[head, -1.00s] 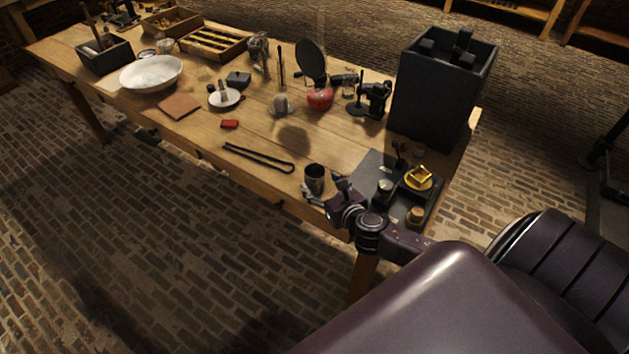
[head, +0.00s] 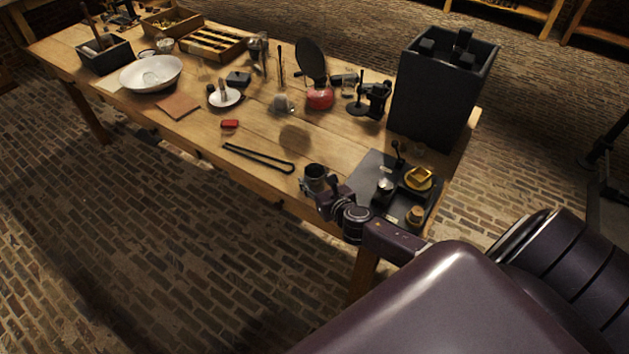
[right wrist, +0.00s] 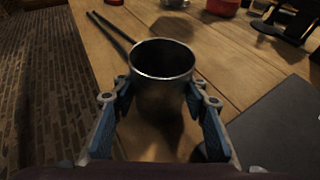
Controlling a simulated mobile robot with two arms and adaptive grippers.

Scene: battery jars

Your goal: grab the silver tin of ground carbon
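The silver tin (head: 316,172), an open-topped metal cylinder with a dark inside, stands upright near the table's front edge. In the right wrist view the tin (right wrist: 163,66) is straight ahead, between my two fingers. My right gripper (head: 324,193) is at the tin's near side in the head view. In the right wrist view the gripper (right wrist: 160,92) is open, its blue pads at either side of the tin; any contact is hard to make out. What is inside the tin is too dark to tell. My left gripper is not in view.
Black tongs (head: 258,158) lie left of the tin. A dark tray (head: 372,170) with small vessels and a yellow dish (head: 418,178) is close on its right. A tall black box (head: 430,105) stands behind the tray. A red flask (head: 320,97) stands farther back.

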